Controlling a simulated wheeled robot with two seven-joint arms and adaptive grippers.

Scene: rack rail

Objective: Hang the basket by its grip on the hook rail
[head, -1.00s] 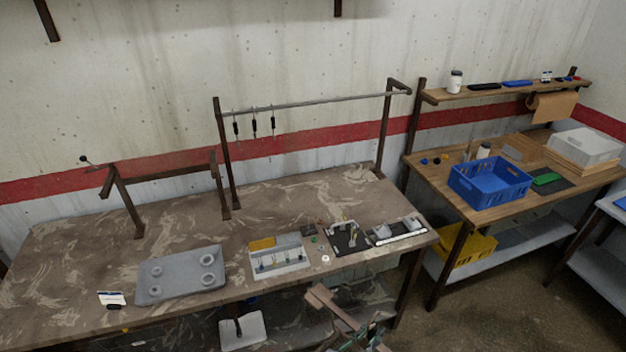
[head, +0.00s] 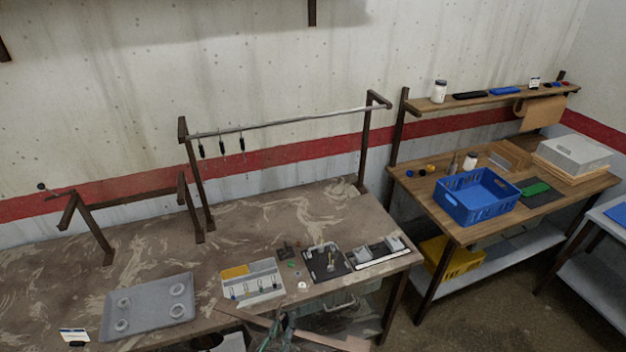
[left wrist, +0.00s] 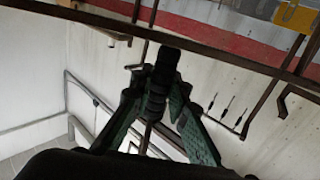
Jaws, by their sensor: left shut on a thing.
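The hook rail is a thin grey bar (head: 290,122) across a dark upright frame at the back of the camouflage-patterned table. Several black hooks hang near its left end; they also show in the left wrist view (left wrist: 228,110). My left gripper (head: 272,336) is at the bottom of the head view, in front of the table's front edge and well below the rail. In the left wrist view its green fingers (left wrist: 160,95) are shut on a black ridged grip (left wrist: 158,70). I cannot clearly make out the basket's body. My right gripper is not in view.
A low dark frame (head: 125,198) stands on the left of the table (head: 285,212). A grey tray (head: 150,312), a parts board (head: 252,288) and black fixtures (head: 328,262) line the front. A blue crate (head: 470,205) stands on the right bench. The table's back middle is clear.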

